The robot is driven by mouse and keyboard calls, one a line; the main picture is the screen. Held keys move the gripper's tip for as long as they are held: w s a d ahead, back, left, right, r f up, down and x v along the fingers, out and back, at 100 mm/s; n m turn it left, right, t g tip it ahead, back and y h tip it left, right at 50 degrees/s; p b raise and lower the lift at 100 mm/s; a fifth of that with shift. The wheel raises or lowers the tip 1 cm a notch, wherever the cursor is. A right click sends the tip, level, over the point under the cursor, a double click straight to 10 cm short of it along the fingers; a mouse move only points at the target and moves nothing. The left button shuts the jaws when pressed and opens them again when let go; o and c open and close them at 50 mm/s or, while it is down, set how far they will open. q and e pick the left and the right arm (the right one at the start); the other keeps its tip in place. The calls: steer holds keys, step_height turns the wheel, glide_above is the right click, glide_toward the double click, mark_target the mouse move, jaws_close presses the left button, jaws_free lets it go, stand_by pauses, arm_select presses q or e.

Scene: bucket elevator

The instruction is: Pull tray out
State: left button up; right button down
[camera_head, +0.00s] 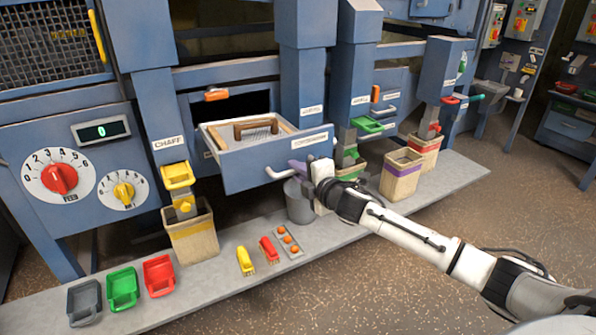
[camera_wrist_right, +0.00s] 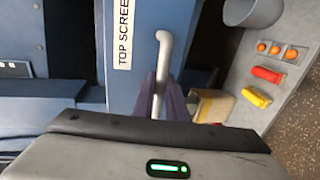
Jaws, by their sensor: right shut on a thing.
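The tray is a blue drawer (camera_head: 250,165) with pale wooden edges, jutting out of its opening in the blue machine. Its front is labelled TOP SCREEN, and it also shows in the right wrist view (camera_wrist_right: 125,85). Inside it lie a mesh screen and a brown wooden handle piece (camera_head: 256,126). A light grey bar handle (camera_head: 277,173) runs along the drawer's front, also seen in the right wrist view (camera_wrist_right: 164,45). My right gripper (camera_head: 298,168) is shut on this bar, its purple-grey fingers on either side. My left gripper is in neither view.
A grey bucket (camera_head: 299,203) stands on the ledge below the drawer. The CHAFF bin (camera_head: 192,238) is to its left and a purple-rimmed bin (camera_head: 401,174) to its right. Small scoops, including a red one (camera_head: 159,275), sit on the ledge. The brown floor in front is open.

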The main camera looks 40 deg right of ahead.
steer(key=c, duration=1.8)
jaws_free()
steer(key=shift+o, duration=0.2)
steer(key=v, duration=1)
steer(key=shift+s+b, duration=0.2)
steer(key=shift+b, duration=0.1)
steer(key=s+a+f+m+g+y, duration=0.1)
steer(key=s+a+f+m+g, duration=0.15)
steer(key=s+a+f, duration=0.55)
steer(key=s+a+f+m+g+y, duration=0.1)
steer(key=s+a+f+m+g, duration=0.2)
steer(key=f, duration=0.9)
steer(key=s+a+f+m+y, duration=0.1)
steer(key=s+a+f+m, duration=0.3)
steer(key=s, duration=0.4)
steer(key=s+a+f+m+g+y, duration=0.1)
steer(key=s+a+f+m, duration=0.4)
steer(key=s+a, duration=0.3)
steer(key=shift+s+a+f, duration=0.2)
steer(key=shift+a+f, duration=0.55)
steer(key=shift+f, duration=0.1)
